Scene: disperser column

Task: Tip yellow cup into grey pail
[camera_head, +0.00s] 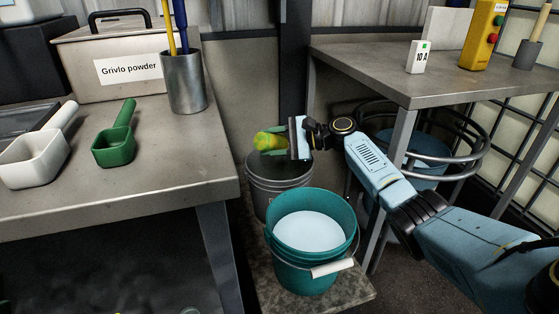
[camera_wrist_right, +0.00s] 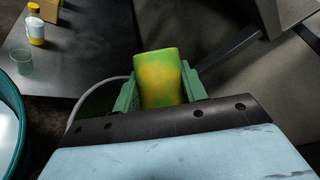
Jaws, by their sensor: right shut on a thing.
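The yellow cup (camera_head: 266,141), mottled with green, is between the fingers of my right gripper (camera_head: 275,143). It lies nearly on its side above the grey pail (camera_head: 277,184), with one end toward the left. The cup also shows in the right wrist view (camera_wrist_right: 161,78), between the green fingers of the shut gripper (camera_wrist_right: 158,88). The grey pail stands behind the teal pail and is partly hidden by it; its inside is mostly hidden. I cannot see the cup's contents or anything pouring. My left gripper is not in view.
A teal pail (camera_head: 312,271) with pale contents stands in front of the grey pail on a low slab (camera_head: 352,288). The left bench (camera_head: 185,150) holds scoops, a metal pot and a powder bin. The right table (camera_head: 370,65) and a stool (camera_head: 440,160) stand close to my right arm.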

